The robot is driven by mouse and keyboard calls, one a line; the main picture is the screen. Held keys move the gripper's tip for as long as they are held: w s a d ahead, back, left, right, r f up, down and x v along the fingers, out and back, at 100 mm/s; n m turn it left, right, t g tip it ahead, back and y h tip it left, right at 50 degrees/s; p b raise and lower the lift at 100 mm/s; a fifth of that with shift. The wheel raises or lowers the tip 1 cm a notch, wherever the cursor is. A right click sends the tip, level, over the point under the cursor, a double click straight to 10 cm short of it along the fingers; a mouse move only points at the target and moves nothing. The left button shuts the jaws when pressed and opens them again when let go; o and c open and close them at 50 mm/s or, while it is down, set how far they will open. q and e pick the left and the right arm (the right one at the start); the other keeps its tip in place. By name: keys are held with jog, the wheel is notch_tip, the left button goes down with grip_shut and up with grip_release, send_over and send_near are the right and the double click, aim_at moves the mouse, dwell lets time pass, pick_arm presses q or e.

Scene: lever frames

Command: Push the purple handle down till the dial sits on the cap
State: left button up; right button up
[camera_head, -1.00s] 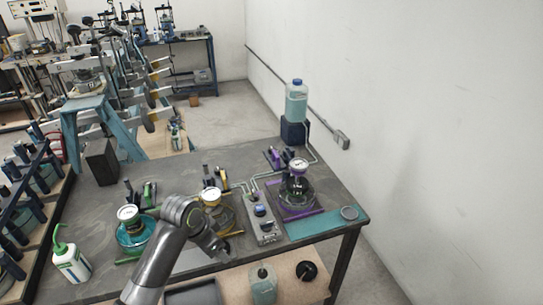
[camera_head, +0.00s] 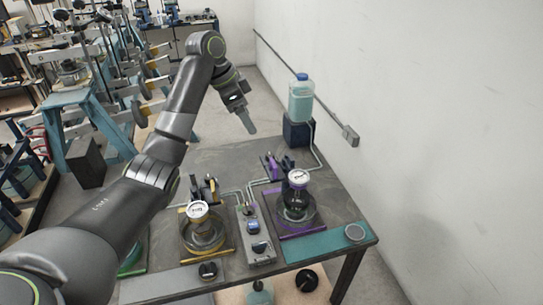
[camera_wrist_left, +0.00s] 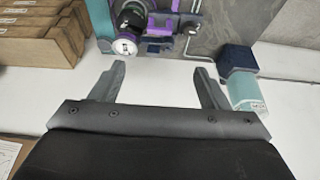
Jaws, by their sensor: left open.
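The purple fixture stands at the right of the bench in the head view. Its purple handle (camera_head: 270,166) is behind and left of the white-faced dial (camera_head: 298,177). Below the dial is a dark part above a glass dish ringed in purple; I cannot make out the cap or any gap to it. My left gripper (camera_head: 250,129) is open and empty, raised behind and left of the handle. In the left wrist view my open fingers (camera_wrist_left: 162,82) are apart, with the dial (camera_wrist_left: 125,46) and purple parts (camera_wrist_left: 153,22) beyond them, not between them. My right gripper is not visible.
A yellow fixture with its own dial (camera_head: 198,210) stands to the left, and a grey control box (camera_head: 256,240) is between. A blue-capped bottle (camera_head: 301,98) stands on a dark blue block (camera_head: 298,131) behind. The white wall is to the right.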

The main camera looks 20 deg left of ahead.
pick_arm(q)
jog(key=f+b, duration=0.2)
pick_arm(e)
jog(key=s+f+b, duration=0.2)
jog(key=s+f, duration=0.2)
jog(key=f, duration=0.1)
pick_arm(q)
jog(key=p, duration=0.2)
send_near(273, 163)
jog(key=p+x, duration=0.1)
jog(key=x, duration=0.6)
jog(key=shift+w+f+p, duration=0.1)
jog(key=shift+f+p, duration=0.15)
jog(key=shift+p, duration=0.1)
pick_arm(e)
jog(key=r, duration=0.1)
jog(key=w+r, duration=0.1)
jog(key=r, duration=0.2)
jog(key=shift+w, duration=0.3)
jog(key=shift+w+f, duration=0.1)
